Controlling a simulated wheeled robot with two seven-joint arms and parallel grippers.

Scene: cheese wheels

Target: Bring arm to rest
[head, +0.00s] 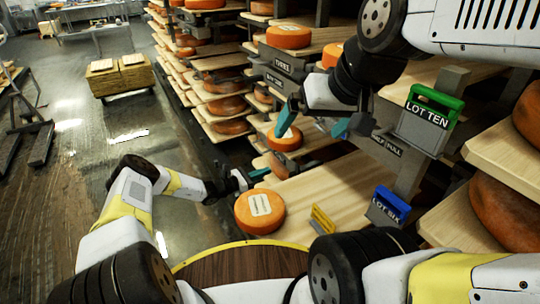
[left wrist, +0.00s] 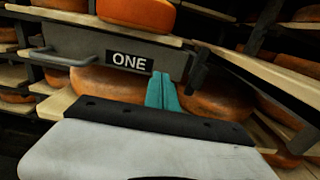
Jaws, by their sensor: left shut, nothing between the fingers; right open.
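My left arm comes in from the lower left in the head view, and its gripper (head: 258,173) is shut and empty beside the rack. In the left wrist view its teal fingers (left wrist: 163,92) are together in front of a grey plate marked ONE (left wrist: 130,62). My right arm comes down from the upper right. Its gripper (head: 315,124) is open, with its teal fingers apart. An orange cheese wheel (head: 284,138) shows just behind its left finger. I cannot tell whether they touch.
A labelled cheese wheel (head: 259,211) sits on a wooden board below the grippers. Green LOT TEN (head: 430,112) and blue LOT SIX (head: 390,204) tags stand at the right. Racks of cheese wheels fill the middle and right.

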